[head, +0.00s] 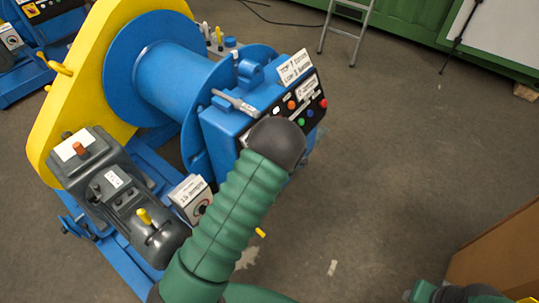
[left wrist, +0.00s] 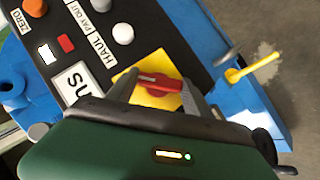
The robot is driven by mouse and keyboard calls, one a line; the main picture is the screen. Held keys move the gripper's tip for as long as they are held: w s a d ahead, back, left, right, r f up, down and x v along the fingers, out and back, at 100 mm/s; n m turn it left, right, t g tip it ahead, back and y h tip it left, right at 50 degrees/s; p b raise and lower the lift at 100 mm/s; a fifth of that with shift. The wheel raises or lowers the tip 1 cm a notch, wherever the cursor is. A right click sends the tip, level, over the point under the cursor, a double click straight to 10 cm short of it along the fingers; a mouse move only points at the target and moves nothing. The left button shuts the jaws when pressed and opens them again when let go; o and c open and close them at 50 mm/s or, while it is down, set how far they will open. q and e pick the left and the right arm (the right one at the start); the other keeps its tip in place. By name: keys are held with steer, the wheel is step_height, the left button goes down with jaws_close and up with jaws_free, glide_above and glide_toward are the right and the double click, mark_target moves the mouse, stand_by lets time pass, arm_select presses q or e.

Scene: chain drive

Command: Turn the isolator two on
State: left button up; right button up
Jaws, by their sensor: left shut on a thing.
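A red rotary handle (left wrist: 158,82) on a yellow plate (left wrist: 133,77) is set in the black control panel (left wrist: 92,55) of a blue winch, in the left wrist view. My left gripper (left wrist: 162,90) is shut on the red handle, a finger on each side of it. The lower part of the plate is hidden by the gripper body. In the head view my green left arm rises over the winch and hides that gripper and the handle. I cannot read a number by the handle. My right gripper is not visible; only part of that arm shows at the bottom right.
The panel (head: 297,104) carries several coloured buttons. Another yellow lever (left wrist: 252,67) is right of the panel. The floor at right is mostly clear.

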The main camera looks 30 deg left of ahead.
arm_select(q)
steer(key=shift+d+f, duration=0.25)
steer(key=o, duration=1.4)
steer(key=shift+c, duration=0.2)
steer(key=shift+r, duration=0.15)
steer(key=shift+r, duration=0.25)
steer(key=p+v, duration=0.4)
steer(key=v, duration=1.2)
steer(key=shift+d, duration=0.2)
steer(key=shift+s, duration=0.1)
